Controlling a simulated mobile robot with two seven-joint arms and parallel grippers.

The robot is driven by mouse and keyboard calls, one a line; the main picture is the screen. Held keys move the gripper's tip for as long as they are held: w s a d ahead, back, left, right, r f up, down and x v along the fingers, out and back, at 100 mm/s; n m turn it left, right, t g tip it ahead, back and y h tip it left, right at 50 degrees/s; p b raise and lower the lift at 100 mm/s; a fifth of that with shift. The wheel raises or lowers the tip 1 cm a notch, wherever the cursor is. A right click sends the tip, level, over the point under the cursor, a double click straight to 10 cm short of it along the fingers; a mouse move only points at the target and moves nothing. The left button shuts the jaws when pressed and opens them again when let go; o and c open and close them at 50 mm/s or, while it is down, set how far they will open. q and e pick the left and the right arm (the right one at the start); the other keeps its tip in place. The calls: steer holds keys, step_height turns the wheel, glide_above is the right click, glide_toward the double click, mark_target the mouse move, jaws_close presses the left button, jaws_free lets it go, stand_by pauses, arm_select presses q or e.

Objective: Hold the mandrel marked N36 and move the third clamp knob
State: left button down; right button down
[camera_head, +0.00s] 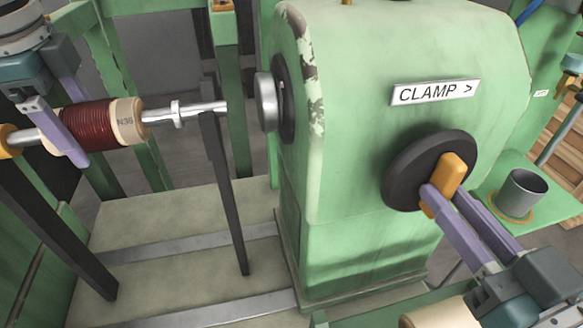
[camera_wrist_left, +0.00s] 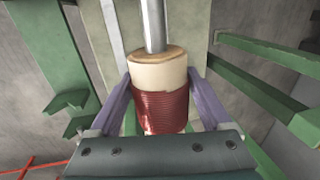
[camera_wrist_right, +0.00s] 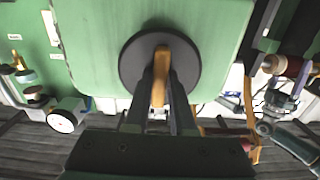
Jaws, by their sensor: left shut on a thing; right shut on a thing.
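The mandrel marked N36 (camera_head: 126,121) is at the left of the head view, a cream cylinder wound with dark red wire on a steel shaft. My left gripper (camera_head: 80,138) is shut around its wound part; the left wrist view shows a finger on each side of the red winding (camera_wrist_left: 160,108). The clamp knob (camera_head: 450,178) is an orange bar on a black disc (camera_head: 402,178), on the green housing below a "CLAMP >" label (camera_head: 433,92). My right gripper (camera_head: 440,200) is shut on the orange bar, which also shows between its fingers in the right wrist view (camera_wrist_right: 161,70).
The green housing (camera_head: 350,120) stands in the middle, with a round steel chuck (camera_head: 266,101) facing the shaft's end. A dark upright post (camera_head: 228,190) stands under the shaft. A grey cup (camera_head: 522,191) stands on a green shelf at the right.

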arm_select(q)
steer(key=shift+r, duration=0.1)
stand_by(0.4)
arm_select(e)
steer(key=c, duration=0.8)
jaws_free()
steer(key=shift+o, duration=0.2)
steer(key=v, duration=1.2)
steer(key=shift+s, duration=0.1)
arm_select(q)
jaws_free()
